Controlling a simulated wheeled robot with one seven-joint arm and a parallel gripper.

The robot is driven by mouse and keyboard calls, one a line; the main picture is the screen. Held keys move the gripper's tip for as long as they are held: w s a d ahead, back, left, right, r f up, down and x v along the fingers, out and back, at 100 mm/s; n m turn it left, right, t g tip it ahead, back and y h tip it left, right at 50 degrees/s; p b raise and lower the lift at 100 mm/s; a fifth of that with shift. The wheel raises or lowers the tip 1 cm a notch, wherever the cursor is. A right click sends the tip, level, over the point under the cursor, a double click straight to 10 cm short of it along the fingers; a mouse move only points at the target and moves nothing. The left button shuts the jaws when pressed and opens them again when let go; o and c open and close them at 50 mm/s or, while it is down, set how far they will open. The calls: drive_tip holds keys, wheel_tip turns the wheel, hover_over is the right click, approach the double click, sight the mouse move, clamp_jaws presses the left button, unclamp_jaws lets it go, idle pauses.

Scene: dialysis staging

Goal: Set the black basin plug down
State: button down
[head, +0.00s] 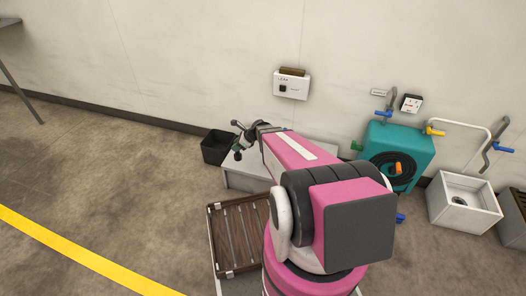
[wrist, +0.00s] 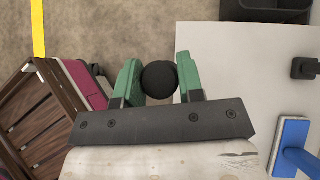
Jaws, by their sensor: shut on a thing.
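The black basin plug (wrist: 160,80) shows in the wrist view as a round, dark knob between the green finger pads. My gripper (wrist: 159,76) is shut on it. In this view the plug overlaps the left edge of a pale flat top (wrist: 245,75), with brown floor behind its other side. I cannot tell how high it is held. In the head view my gripper (head: 241,140) is over the far-left part of the low grey stand (head: 246,182), near the wall.
A black bin (head: 216,147) stands left of the stand, and a slatted wooden crate (head: 225,238) is nearer. A small black block (wrist: 304,68) and a blue-and-white item (wrist: 294,150) lie on the pale top. A teal machine (head: 411,143) and white basin (head: 464,213) are right. Left floor is clear.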

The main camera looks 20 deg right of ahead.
drive_tip(key=w+d+f, duration=0.5)
drive_tip(key=w+f, duration=0.4)
drive_tip(key=f, duration=0.1)
drive_tip(key=shift+d+f, duration=0.25)
drive_tip(key=shift+d, duration=0.05)
drive_tip(key=shift+w+f, duration=0.15)
drive_tip(key=c, duration=0.7)
unclamp_jaws()
drive_tip(key=shift+c, duration=0.2)
